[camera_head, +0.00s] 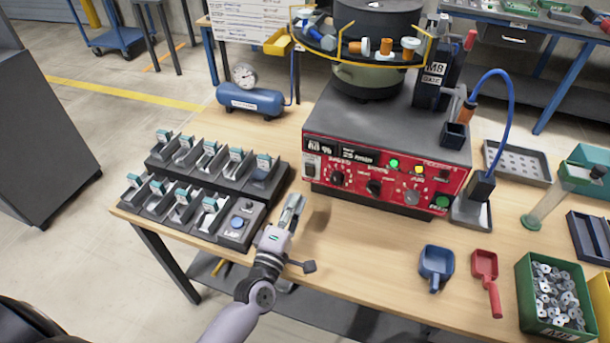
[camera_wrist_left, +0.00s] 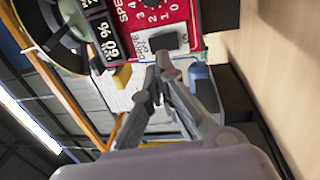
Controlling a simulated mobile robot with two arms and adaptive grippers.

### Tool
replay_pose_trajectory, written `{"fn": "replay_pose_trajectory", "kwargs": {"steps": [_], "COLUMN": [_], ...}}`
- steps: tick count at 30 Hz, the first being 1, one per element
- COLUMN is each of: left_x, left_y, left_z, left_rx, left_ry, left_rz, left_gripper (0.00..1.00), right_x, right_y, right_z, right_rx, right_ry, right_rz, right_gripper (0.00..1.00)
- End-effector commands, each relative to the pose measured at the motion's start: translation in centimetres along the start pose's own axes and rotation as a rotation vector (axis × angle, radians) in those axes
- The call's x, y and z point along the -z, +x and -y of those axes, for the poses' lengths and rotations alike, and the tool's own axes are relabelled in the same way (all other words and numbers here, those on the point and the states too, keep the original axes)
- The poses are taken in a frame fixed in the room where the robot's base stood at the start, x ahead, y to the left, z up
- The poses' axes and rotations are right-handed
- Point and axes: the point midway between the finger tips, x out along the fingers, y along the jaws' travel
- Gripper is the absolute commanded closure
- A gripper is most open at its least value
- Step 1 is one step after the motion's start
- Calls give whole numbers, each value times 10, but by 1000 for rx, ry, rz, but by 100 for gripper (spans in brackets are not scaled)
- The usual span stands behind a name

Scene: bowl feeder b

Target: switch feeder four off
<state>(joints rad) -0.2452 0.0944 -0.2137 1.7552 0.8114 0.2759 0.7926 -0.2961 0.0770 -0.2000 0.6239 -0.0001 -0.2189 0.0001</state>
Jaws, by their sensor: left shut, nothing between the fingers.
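The feeder's red control panel (camera_head: 370,182) faces me on the bench, with lit displays, knobs and lamps. My left gripper (camera_head: 296,204) is shut and empty, in front of the panel's left end and below the switch. In the left wrist view its fingertips (camera_wrist_left: 160,68) point at the switch with an apparent gap. My right gripper is not in view.
A dark rack of small levers (camera_head: 190,188) stands left of my gripper. A blue tank with a gauge (camera_head: 250,101) stands behind it. Blue (camera_head: 436,263) and red (camera_head: 485,264) scoops and a green parts bin (camera_head: 525,290) lie to the right. Bare bench lies before the panel.

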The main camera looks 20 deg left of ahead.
Motion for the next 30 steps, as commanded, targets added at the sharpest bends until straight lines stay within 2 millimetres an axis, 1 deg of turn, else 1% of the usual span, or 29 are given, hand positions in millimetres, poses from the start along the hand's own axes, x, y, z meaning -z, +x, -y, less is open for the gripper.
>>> {"fn": "replay_pose_trajectory", "kwargs": {"steps": [1,6,9,12,17,27,30], "left_x": [0,0,0,0,0,0,0], "left_y": [13,46,59,69,75,76,82], "left_z": [-3,-2,-2,-1,0,0,-4], "left_rx": [-3,-1,-1,-1,0,0,1], "left_ry": [0,0,0,0,0,-1,-1], "left_rz": [-1,0,0,0,0,0,0], "left_gripper": [100,100,100,100,100,100,100], "right_x": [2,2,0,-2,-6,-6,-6], "right_y": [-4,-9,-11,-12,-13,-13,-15], "right_z": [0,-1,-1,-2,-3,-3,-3], "right_rx": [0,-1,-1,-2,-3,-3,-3], "right_ry": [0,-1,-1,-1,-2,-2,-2], "right_rz": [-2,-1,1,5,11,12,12], "right_gripper": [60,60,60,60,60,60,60]}}
